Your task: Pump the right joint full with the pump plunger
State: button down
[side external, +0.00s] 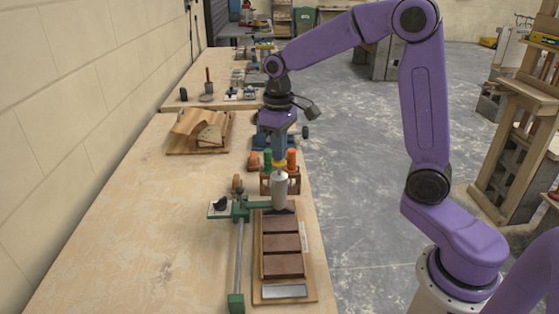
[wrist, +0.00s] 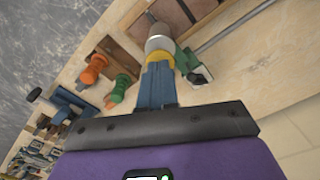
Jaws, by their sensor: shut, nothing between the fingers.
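My gripper (side external: 280,153) points straight down with its blue fingers shut and nothing between them. It is directly above the pump's yellow plunger (side external: 280,164), fingertips at or very near its top; I cannot tell whether they touch. The grey pump cylinder (side external: 279,190) stands upright at the far end of a wooden board (side external: 311,283) with brown bricks (side external: 283,266) split by narrow joints. In the wrist view the fingers (wrist: 158,68) overlap the yellow plunger (wrist: 159,57), with the grey cylinder (wrist: 160,38) beyond.
A green clamp (side external: 240,210) with a grey rod (side external: 239,262) lies left of the board. A rack with orange (side external: 291,160) and green (side external: 267,160) handled tools stands close behind the pump. A wooden form (side external: 200,130) sits back left. The left tabletop is clear.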

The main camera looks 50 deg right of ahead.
notch_tip(320, 180, up, 7)
dwell(0.7)
jog(key=s+a+f+n, duration=0.2)
jog(key=s+a, duration=0.1)
jog(key=s, duration=0.3)
jog(key=s+a+f+n, duration=0.2)
jog(key=s, duration=0.4)
jog(key=s+d+f+n, duration=0.1)
jog(key=s+f+n, duration=0.1)
jog(key=s, duration=0.6)
jog(key=s+f+n, duration=0.3)
jog(key=s, duration=0.5)
jog(key=shift+s+d+n, duration=0.15)
jog(key=shift+d+n, duration=0.15)
jog(key=shift+d, duration=0.1)
